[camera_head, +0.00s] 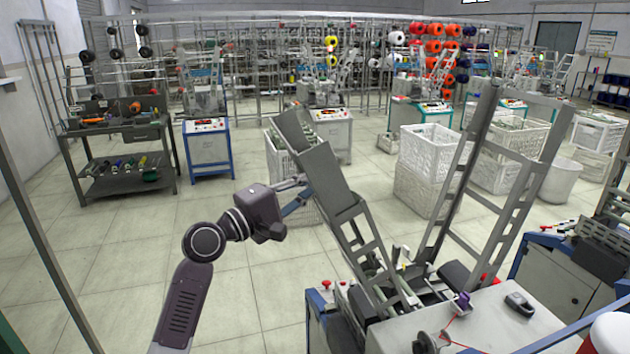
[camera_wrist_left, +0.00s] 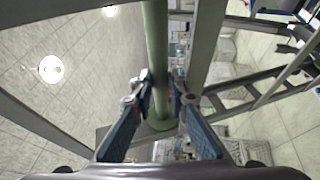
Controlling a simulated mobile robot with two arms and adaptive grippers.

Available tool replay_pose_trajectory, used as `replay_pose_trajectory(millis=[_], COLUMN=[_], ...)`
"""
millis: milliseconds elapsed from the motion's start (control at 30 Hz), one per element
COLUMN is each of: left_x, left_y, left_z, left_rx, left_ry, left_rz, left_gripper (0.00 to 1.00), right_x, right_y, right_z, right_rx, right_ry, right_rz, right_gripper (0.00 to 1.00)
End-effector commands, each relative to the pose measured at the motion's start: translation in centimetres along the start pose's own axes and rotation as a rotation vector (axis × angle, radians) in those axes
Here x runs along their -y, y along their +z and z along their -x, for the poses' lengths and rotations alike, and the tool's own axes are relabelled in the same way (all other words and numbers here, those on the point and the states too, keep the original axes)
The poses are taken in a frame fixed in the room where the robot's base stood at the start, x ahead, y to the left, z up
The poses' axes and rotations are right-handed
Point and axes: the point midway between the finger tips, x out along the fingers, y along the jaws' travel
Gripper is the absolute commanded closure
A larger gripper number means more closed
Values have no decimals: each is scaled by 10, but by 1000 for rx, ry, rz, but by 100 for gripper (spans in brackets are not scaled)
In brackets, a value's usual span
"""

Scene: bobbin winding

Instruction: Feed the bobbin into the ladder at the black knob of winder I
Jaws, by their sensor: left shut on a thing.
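My left gripper (camera_head: 304,186) reaches from the left to the upper part of a grey ladder (camera_head: 326,178) on the front winder (camera_head: 470,320). In the left wrist view its blue fingers (camera_wrist_left: 160,92) are shut on a pale green bobbin (camera_wrist_left: 157,45), a long tube with a round end below the fingers. The bobbin lies close beside a grey rail. In the head view the bobbin is hidden or too small to make out. I cannot tell which knob on the winder is the black one. My right gripper is not in view.
A taller pair of open ladder frames (camera_head: 470,150) stands to the right on the same winder. White crates (camera_head: 425,150) stand behind. A tool bench (camera_head: 118,130) and another winder (camera_head: 207,150) are at the back left. The floor at left is clear.

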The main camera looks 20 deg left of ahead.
Motion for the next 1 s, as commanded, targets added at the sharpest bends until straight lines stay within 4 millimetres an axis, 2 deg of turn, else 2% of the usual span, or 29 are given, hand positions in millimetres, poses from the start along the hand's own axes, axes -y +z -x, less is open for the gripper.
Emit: replay_pose_trajectory(millis=[500,1000], left_x=[31,32], left_y=[3,4], left_z=[-7,-8], left_rx=[0,0], left_ry=[1,1], left_rz=[1,0], left_gripper=[100,100], right_x=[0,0], right_y=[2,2], right_z=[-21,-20], right_rx=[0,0], right_ry=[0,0], right_rz=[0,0], right_gripper=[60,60])
